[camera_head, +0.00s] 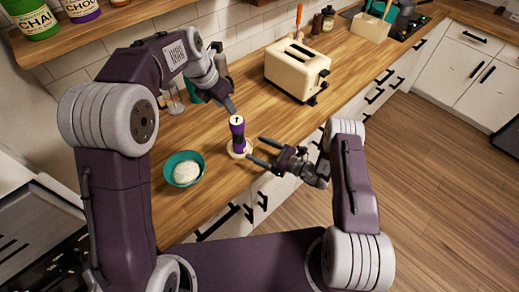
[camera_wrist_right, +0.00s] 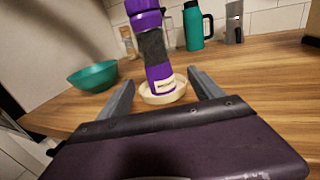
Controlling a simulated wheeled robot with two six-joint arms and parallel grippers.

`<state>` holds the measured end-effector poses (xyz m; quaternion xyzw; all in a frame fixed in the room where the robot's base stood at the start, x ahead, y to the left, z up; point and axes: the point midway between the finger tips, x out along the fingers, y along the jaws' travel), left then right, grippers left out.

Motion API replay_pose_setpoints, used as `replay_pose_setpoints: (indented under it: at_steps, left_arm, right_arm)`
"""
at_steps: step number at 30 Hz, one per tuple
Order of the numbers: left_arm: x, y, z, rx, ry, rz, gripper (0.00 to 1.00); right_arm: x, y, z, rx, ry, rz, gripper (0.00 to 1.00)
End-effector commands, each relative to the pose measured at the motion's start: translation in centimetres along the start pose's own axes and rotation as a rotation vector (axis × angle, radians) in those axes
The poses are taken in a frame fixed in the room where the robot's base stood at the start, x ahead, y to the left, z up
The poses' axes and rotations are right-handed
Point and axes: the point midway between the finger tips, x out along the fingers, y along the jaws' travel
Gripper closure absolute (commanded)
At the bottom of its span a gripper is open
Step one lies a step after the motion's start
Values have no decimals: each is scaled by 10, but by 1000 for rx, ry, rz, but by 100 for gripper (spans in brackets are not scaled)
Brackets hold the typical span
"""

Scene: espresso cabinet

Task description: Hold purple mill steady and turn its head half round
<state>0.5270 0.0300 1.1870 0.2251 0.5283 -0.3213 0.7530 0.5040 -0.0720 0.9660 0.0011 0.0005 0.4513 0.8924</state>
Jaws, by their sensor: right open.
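The purple mill (camera_head: 237,138) stands upright on a small cream dish (camera_head: 248,150) near the counter's front edge. In the right wrist view the mill (camera_wrist_right: 157,72) is purple with a dark grey band and a pale label; its top runs out of the picture. My right gripper (camera_head: 256,151) is open, low and to the right of the mill, with its fingers pointing at it. In the right wrist view the mill stands beyond and between the fingertips, apparently untouched. My left gripper (camera_head: 231,106) is just above and behind the mill's top; its jaw opening does not show clearly.
A teal bowl of white grains (camera_head: 185,170) stands left of the mill. A cream toaster (camera_head: 297,69) stands behind on the right. A teal jug (camera_wrist_right: 193,28) and a grey grinder (camera_wrist_right: 234,22) stand at the back. The counter between mill and toaster is clear.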

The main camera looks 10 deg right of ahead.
Motion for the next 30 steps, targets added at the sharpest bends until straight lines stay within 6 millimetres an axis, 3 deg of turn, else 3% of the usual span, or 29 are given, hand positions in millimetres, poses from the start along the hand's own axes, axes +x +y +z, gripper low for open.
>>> replay_pose_setpoints:
  at_steps: [13, 18, 25, 30]
  left_arm:
    - [0, 0, 0, 0, 0, 0, 64]
    - [0, 0, 0, 0, 0, 0, 64]
    - [0, 0, 0, 0, 0, 0, 64]
    - [0, 0, 0, 0, 0, 0, 64]
  right_arm:
    - [77, 2, 0, -1, 1, 7, 24]
    - [88, 2, 0, 0, 2, 5, 24]
    - [89, 2, 0, 1, 2, 4, 24]
    - [89, 2, 0, 0, 2, 4, 71]
